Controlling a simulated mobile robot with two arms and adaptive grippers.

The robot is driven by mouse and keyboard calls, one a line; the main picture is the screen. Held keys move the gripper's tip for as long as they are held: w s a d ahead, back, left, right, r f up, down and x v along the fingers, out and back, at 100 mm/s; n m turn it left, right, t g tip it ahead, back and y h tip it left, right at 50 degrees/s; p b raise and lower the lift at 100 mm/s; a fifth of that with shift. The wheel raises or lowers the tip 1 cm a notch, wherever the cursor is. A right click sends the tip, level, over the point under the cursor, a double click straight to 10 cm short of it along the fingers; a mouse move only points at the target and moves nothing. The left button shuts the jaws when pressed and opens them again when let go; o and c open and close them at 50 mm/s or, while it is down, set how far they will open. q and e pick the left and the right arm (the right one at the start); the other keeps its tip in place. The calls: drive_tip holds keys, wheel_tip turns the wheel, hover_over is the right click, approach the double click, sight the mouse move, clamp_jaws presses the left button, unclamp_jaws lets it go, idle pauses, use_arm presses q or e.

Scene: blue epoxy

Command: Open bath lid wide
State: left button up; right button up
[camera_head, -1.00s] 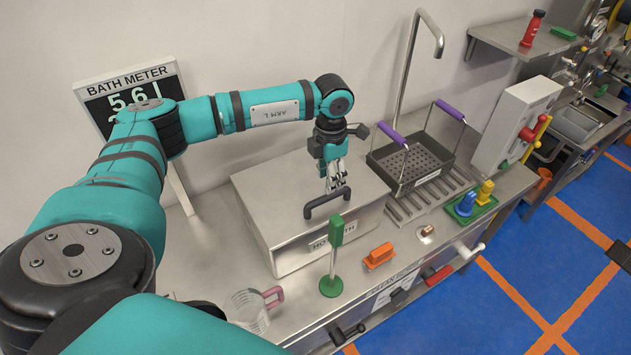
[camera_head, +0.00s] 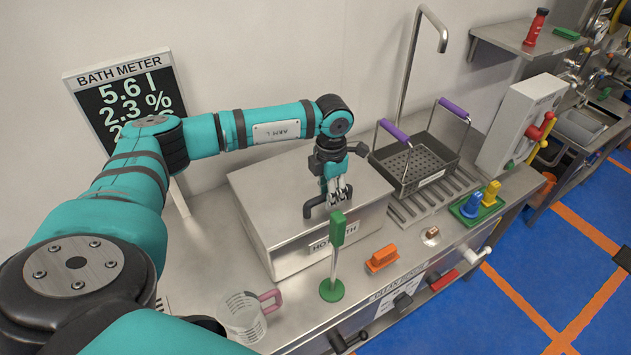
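The bath (camera_head: 290,256) is a steel box with a "HOT BATH" label on its front, standing on the steel counter. Its lid (camera_head: 268,182) lies flat and closed on top. The dark lid handle (camera_head: 309,208) stands near the lid's front edge. My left gripper (camera_head: 340,200) points down right at the handle and covers part of it. Its fingers look spread, but whether they touch the handle is hard to tell. My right gripper is not in view.
A green paddle on a stand (camera_head: 336,240), an orange block (camera_head: 381,259) and a measuring jug (camera_head: 243,318) stand in front of the bath. A black basket with purple grips (camera_head: 425,160) is to its right. A bath meter (camera_head: 120,95) stands behind my arm.

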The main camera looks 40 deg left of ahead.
use_arm(q)
clamp_jaws()
drive_tip(key=r+p, duration=0.1)
drive_tip(key=a+r, duration=0.1)
drive_tip(key=r, duration=0.1)
drive_tip(key=r+p, duration=0.1)
drive_tip(key=r, duration=0.1)
drive_tip(key=shift+w+a+r+p, duration=0.15)
drive_tip(key=shift+w+a+p, duration=0.15)
drive_tip(key=shift+w+p, duration=0.05)
drive_tip(key=shift+w+a+r+p, duration=0.2)
drive_tip(key=shift+a+r+p, duration=0.2)
drive_tip(key=shift+r, duration=0.4)
drive_tip(key=shift+w+a+r+p, duration=0.2)
drive_tip(key=shift+a+r, duration=0.25)
drive_tip(key=shift+r, duration=0.3)
drive_tip(key=shift+w+a+r+p, duration=0.15)
drive_tip(key=shift+a+r+p, duration=0.3)
drive_tip(key=shift+r, duration=0.35)
